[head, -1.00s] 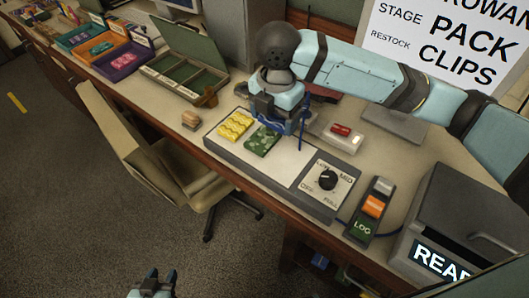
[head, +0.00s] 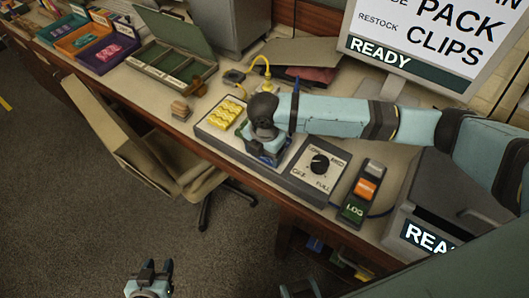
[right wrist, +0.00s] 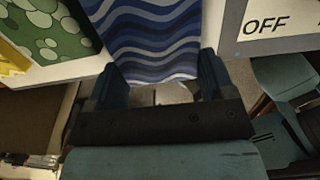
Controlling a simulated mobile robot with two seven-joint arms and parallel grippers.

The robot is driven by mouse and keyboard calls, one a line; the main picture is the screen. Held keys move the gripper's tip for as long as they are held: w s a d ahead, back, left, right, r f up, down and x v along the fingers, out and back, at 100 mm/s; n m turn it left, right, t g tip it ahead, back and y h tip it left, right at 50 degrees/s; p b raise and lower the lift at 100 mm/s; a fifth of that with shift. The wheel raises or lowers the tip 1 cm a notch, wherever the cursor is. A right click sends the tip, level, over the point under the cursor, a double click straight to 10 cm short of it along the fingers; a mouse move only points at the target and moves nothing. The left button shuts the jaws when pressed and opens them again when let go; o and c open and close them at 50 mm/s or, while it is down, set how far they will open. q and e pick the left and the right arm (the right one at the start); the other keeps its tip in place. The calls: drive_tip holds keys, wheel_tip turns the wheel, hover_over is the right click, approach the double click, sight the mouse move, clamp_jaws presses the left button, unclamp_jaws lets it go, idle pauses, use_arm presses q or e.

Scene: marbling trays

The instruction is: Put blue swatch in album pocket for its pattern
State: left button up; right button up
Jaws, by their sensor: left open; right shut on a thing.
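The blue swatch (right wrist: 155,40) has a wavy stripe pattern in several blues. In the right wrist view it lies between the fingers of my right gripper (right wrist: 160,78), which is shut on it. In the head view my right gripper (head: 268,152) is over the middle of the grey console and mostly hides the swatch. My left gripper (head: 150,268) is open and empty at the bottom edge, over the floor. An open green case with compartments (head: 150,68) stands at the back left; I cannot tell if it is the album.
The console (head: 288,178) holds yellow pieces (head: 227,112), a dial (head: 319,162) and a green spotted swatch (right wrist: 45,35), mostly hidden in the head view. Orange (head: 70,44) and purple (head: 105,57) trays stand far left. A wooden block (head: 180,110) and a chair (head: 130,135) are at the front.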

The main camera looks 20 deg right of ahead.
drive_tip(key=shift+f, duration=0.4)
drive_tip(key=shift+f, duration=0.1)
drive_tip(key=o, duration=0.9)
